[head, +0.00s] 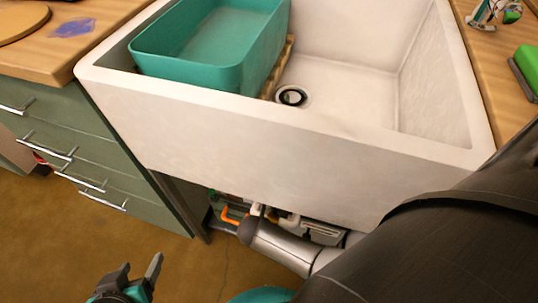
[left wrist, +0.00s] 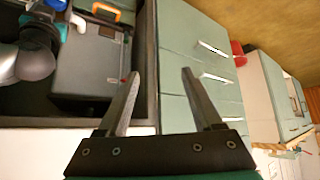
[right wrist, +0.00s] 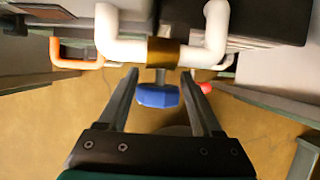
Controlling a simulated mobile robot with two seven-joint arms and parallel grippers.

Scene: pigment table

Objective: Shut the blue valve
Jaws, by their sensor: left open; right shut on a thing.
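The blue valve handle (right wrist: 158,96) sits below a brass fitting (right wrist: 163,52) on white pipework (right wrist: 122,40) in the right wrist view. My right gripper (right wrist: 159,76) is shut on the handle, with one finger on each side. In the head view the right arm reaches under the sink, and the handle and right fingertips are hidden there. My left gripper (head: 140,266) is open and empty, low over the floor in front of the cabinets. It also shows open in the left wrist view (left wrist: 161,75).
The sink (head: 280,120) overhangs the pipes and holds a teal tub (head: 190,72). A small red thing (right wrist: 205,87) is partly behind the right finger. Green drawers (head: 65,125) stand at left. The floor in front is clear.

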